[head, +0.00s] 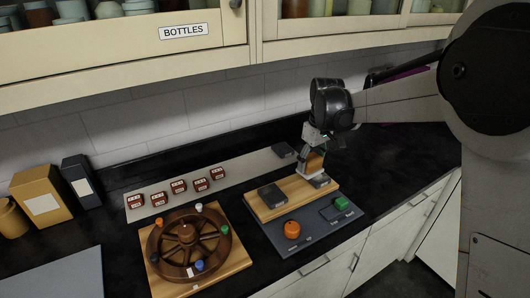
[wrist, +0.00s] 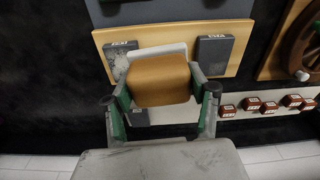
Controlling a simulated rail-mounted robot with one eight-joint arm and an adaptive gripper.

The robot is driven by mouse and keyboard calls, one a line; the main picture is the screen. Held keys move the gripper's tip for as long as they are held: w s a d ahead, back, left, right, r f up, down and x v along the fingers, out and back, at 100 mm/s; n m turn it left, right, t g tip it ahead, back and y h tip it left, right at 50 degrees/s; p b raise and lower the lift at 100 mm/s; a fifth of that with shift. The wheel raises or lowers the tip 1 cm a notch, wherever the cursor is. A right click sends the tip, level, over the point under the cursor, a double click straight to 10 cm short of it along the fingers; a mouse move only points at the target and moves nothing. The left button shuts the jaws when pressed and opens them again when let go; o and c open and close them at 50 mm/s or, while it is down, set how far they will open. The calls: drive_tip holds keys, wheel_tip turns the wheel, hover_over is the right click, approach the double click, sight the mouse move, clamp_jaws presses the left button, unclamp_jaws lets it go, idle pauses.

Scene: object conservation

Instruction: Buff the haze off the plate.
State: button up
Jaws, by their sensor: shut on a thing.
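My gripper (head: 313,162) is shut on an orange-brown block (wrist: 161,83) with a white layer (wrist: 157,51) at its far side. It holds the block over the right end of a wooden board (head: 296,194). A dark plate (head: 319,181) on that end is close by the block; in the wrist view this plate (wrist: 121,57) shows a whitish hazy patch and is partly covered by the block. I cannot tell whether they touch. A second dark plate (head: 271,195) lies on the board's left end and looks clean in the wrist view (wrist: 214,50).
A third dark plate (head: 284,150) lies on the grey strip behind, with several red labelled blocks (head: 179,186). A dark panel with an orange knob (head: 292,229) and green button (head: 341,203) is in front. A spoked wheel (head: 188,243) stands left. Boxes (head: 42,196) stand far left.

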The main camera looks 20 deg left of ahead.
drive_tip(key=s+a+n+p, duration=0.25)
drive_tip(key=a+n, duration=0.55)
drive_tip(key=a, duration=0.7)
drive_tip(key=shift+g, duration=0.4)
drive_tip(key=shift+s+a+f+b, duration=0.1)
drive_tip(key=shift+f+b, duration=0.7)
drive_tip(key=shift+f, duration=1.15)
drive_tip(key=shift+a+f+b, duration=0.1)
drive_tip(key=shift+f+b, duration=0.7)
drive_tip(key=shift+f, duration=1.1)
drive_tip(key=shift+s+d+f, duration=0.3)
drive_tip(key=shift+s+d, duration=0.1)
drive_tip(key=shift+s, duration=0.05)
drive_tip(key=shift+c, duration=0.5)
drive_tip(key=shift+s+d+p, duration=0.65)
drive_tip(key=shift+s+d, duration=0.4)
drive_tip(key=shift+w+a, duration=0.1)
drive_tip(key=shift+w, duration=0.15)
drive_tip(key=shift+w+a+f+b, duration=0.1)
drive_tip(key=shift+w+a+b, duration=0.3)
drive_tip(key=shift+w+a, duration=1)
drive_tip(key=r, duration=0.2)
drive_tip(key=r+p, duration=0.1)
drive_tip(key=shift+s+d+r, duration=0.1)
drive_tip(key=shift+s+r, duration=0.1)
drive_tip(key=shift+r, duration=0.2)
drive_tip(key=shift+r+p, duration=0.8)
drive_tip(key=shift+r, duration=1.5)
